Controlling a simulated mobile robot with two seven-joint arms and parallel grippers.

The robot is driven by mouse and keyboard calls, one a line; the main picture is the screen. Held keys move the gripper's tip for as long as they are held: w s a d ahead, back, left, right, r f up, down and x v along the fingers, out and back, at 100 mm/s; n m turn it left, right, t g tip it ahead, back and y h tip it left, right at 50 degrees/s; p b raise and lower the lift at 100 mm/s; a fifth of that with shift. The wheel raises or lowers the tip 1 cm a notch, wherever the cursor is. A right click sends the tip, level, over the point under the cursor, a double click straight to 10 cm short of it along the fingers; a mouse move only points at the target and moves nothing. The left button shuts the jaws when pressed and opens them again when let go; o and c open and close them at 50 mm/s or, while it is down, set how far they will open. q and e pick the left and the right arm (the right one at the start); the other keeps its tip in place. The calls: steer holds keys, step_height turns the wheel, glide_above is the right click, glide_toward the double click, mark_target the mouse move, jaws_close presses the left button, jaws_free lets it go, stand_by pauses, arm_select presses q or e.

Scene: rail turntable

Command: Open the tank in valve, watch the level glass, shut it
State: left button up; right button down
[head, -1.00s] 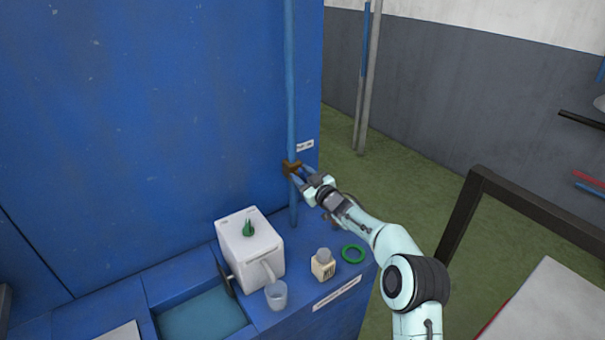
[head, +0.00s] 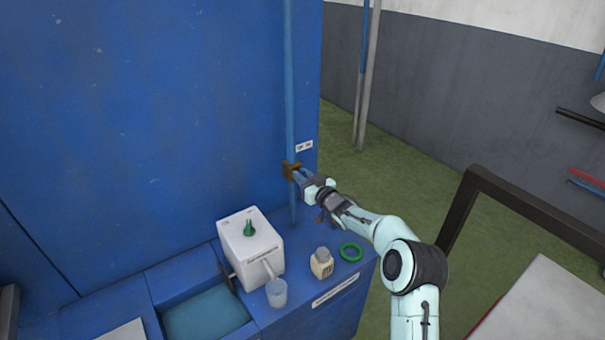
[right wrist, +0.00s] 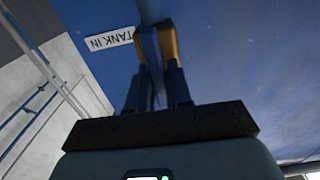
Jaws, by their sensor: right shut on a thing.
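The tank in valve (head: 291,170) is a small brass-coloured fitting on the blue upright pipe (head: 290,90) against the blue cabinet. A white label (head: 304,146) sits above and right of it; in the right wrist view this label (right wrist: 110,39) reads "TANK IN". My right gripper (head: 302,176) reaches the valve from the right and is shut on its handle. In the right wrist view the gripper (right wrist: 156,65) has a blue strip between its fingers, with brass-coloured parts at the tips. The fingers hide much of the handle. I cannot make out a level glass. My left gripper is out of view.
Below stand a white box (head: 262,262) with a green top piece, a clear cup (head: 277,293), a small beige bottle (head: 321,264) and a green ring (head: 351,252). A basin (head: 205,315) lies left. A dark frame (head: 530,208) stands right; green floor (head: 400,160) is open behind.

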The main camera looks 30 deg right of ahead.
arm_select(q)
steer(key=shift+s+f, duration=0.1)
arm_select(e)
steer(key=c, duration=1.1)
jaws_free()
arm_select(q)
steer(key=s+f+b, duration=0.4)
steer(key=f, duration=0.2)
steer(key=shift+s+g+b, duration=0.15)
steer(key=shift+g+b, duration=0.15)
steer(key=shift+b, duration=0.1)
arm_select(e)
steer(key=s, duration=0.9)
steer(key=s+d, duration=0.1)
steer(key=s, duration=0.3)
steer(key=shift+s, duration=0.2)
